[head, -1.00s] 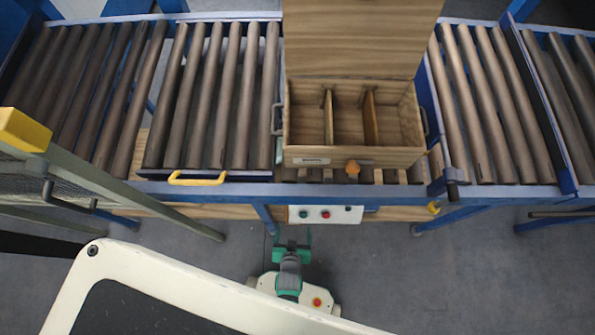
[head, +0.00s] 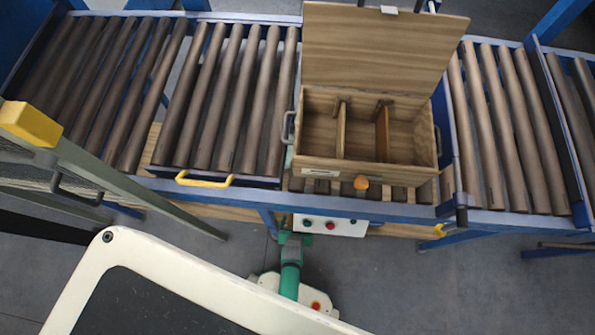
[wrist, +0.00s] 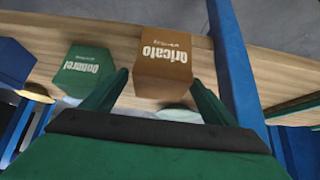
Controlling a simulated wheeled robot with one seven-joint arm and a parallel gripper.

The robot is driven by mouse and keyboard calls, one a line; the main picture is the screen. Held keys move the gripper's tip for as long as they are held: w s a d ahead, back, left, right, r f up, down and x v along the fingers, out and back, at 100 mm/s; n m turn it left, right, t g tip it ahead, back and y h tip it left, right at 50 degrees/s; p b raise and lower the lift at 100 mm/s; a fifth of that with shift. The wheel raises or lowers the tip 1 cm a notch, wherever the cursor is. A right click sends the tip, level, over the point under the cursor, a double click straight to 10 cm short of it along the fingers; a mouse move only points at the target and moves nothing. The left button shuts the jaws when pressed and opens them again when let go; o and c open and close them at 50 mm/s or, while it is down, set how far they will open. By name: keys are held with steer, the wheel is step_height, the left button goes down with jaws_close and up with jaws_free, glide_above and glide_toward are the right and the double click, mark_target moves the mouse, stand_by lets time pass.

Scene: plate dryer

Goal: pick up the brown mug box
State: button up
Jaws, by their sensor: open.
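The brown mug box (wrist: 165,62), with white lettering, stands on a wooden shelf (wrist: 232,52) in the wrist view. My gripper (wrist: 158,78) is open, with its green fingers apart on the left and right of the box's near side. The box is just ahead of and between the fingertips; I cannot tell whether they touch it. In the head view my gripper (head: 291,239) is at the conveyor's front edge, its tips hidden below the control panel. The brown box is hidden in the head view.
A green box (wrist: 84,72) stands left of the brown one, and a blue box (wrist: 14,66) is farther left. A blue post (wrist: 232,60) rises close on the right. Above are the roller conveyor (head: 235,100), an open wooden crate (head: 320,172) and a control panel (head: 345,228).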

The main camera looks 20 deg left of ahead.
steer(key=shift+x, duration=2.5)
steer(key=c, duration=1.4)
